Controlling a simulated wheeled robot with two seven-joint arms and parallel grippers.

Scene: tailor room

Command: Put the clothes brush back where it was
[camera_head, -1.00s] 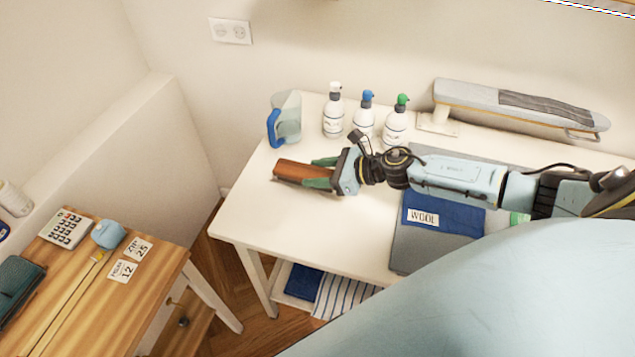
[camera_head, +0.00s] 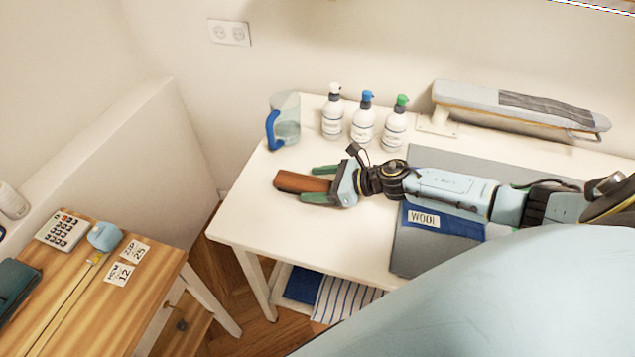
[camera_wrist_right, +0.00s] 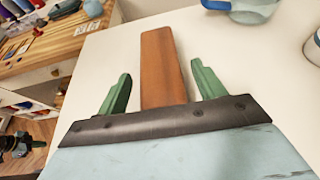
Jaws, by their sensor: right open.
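The clothes brush (camera_head: 300,182) has a brown wooden body and lies on the white table (camera_head: 240,212) near its left edge. It also shows in the right wrist view (camera_wrist_right: 162,65), extending from between the fingers toward the table's edge. My right gripper (camera_head: 318,184) is open around the brush, with one green finger on each side. In the right wrist view a gap shows between the brush and each finger of the gripper (camera_wrist_right: 158,88). The gripper's palm hides the brush's near end.
A jug with a blue handle (camera_head: 287,120) and several pump bottles (camera_head: 363,125) stand along the table's back. A sleeve board (camera_head: 520,105) is at back right. Blue cloth labelled WOOL (camera_head: 450,220) lies on a grey mat (camera_head: 410,250). A wooden desk (camera_head: 80,310) stands left.

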